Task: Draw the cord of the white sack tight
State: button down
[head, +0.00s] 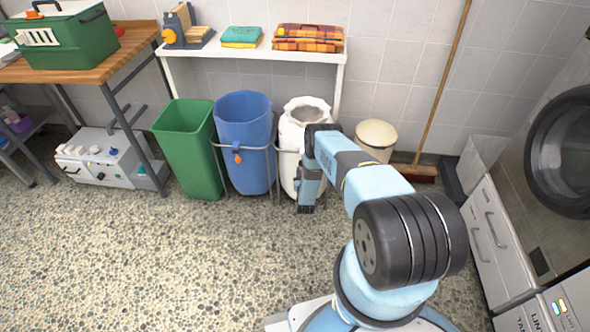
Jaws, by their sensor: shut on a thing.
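The white sack (291,135) hangs upright in a grey metal frame below the shelf, its gathered mouth still showing an opening at the top. My gripper (305,209) points down in front of the sack's right side, low near the floor. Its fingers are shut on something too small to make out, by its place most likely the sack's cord. My arm hides the sack's right front, and I cannot make out the cord.
A blue sack (245,115) with an orange toggle (237,152) and a green bin (186,145) stand left of the white sack. A cream bin (376,136) is close on its right. Folded towels (305,38) lie on the white shelf (215,50) above. The speckled floor in front is clear.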

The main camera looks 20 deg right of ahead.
notch_tip(320, 180, down, 4)
jog(key=shift+s+d+f, duration=0.1)
jog(key=shift+s+f, duration=0.05)
jog(key=shift+f, duration=0.1)
jog(key=c, duration=0.8)
grip_release()
jog(key=v, duration=1.4)
